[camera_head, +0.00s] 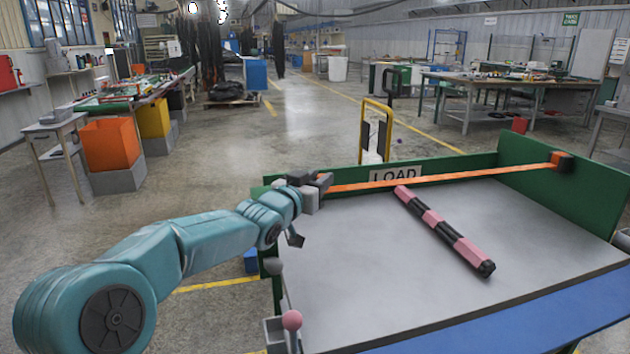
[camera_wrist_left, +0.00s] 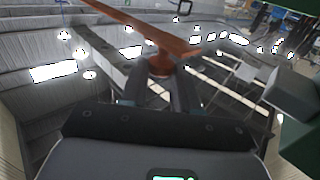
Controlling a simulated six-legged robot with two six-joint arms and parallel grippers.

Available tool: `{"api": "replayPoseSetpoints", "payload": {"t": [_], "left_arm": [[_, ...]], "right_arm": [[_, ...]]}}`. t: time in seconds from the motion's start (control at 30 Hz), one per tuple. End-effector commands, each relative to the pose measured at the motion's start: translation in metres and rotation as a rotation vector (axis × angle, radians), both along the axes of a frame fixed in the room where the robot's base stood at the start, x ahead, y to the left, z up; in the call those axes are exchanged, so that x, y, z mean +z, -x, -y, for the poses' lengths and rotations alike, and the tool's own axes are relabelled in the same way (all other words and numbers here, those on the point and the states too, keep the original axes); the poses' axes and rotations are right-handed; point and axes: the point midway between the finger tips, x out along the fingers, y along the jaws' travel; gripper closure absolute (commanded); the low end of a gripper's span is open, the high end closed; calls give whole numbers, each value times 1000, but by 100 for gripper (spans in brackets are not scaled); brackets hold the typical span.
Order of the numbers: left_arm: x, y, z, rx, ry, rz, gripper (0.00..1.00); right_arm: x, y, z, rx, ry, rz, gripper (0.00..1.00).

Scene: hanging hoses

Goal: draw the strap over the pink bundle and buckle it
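The orange strap (camera_head: 440,180) runs from a dark block (camera_head: 562,161) at the right end of the green back wall to my left gripper (camera_head: 322,182). It is stretched nearly straight above the back of the grey bed. In the left wrist view the strap (camera_wrist_left: 150,32) crosses above the fingers, and its orange end piece sits between the fingertips of my left gripper (camera_wrist_left: 160,78). I cannot make out a buckle for certain. My right gripper is not in view.
The grey bed (camera_head: 400,290) is otherwise bare, with green walls (camera_head: 520,150) and a blue front edge (camera_head: 530,325). A LOAD sign (camera_head: 395,175) is behind the strap. Two ball-topped levers, one pink (camera_head: 292,320) and one grey (camera_head: 275,267), stand at the left edge.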

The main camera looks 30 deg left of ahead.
Motion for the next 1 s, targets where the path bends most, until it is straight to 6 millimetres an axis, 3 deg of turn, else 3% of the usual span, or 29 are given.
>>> {"api": "replayPoseSetpoints", "payload": {"t": [0.03,0.1,0.47,0.67,1.0], "left_arm": [[0,0,0,0,0,1,63],[0,0,0,0,0,1,46],[9,1,-1,-1,-1,2,46],[55,1,0,-2,-2,5,46],[150,0,0,-1,-1,2,46]], "right_arm": [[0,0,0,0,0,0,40],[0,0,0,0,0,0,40],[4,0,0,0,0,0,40],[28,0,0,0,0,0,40],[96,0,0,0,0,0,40]]}}
